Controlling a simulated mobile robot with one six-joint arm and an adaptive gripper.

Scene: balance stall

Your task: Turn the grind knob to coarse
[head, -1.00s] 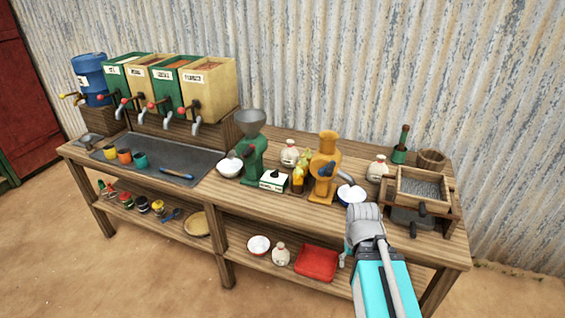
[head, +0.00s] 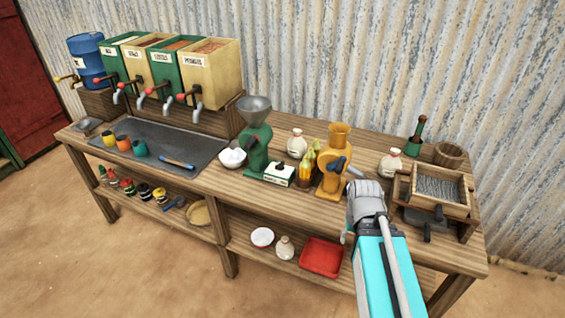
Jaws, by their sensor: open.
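A green grinder (head: 257,150) with a grey hopper (head: 255,108) stands at the middle of the bench, with a low green-and-white box (head: 279,174) bearing a small dark knob-like top beside it. A yellow-orange mill (head: 331,180) with a dark blue part (head: 338,164) on its front stands to the right. No coarse or fine marking is legible, so I cannot tell which part is the grind knob. My gripper (head: 348,232) is at the front edge of the bench, right of the yellow mill and apart from both mills. It is open; its fingers are mostly hidden by my wrist.
Labelled bins (head: 208,75) with taps and a blue barrel (head: 86,58) stand at the back left. A wooden sieve box (head: 399,186) stands at the right. Bottles, a white bowl (head: 233,158) and corn crowd the middle. A red tray (head: 320,257) lies on the lower shelf.

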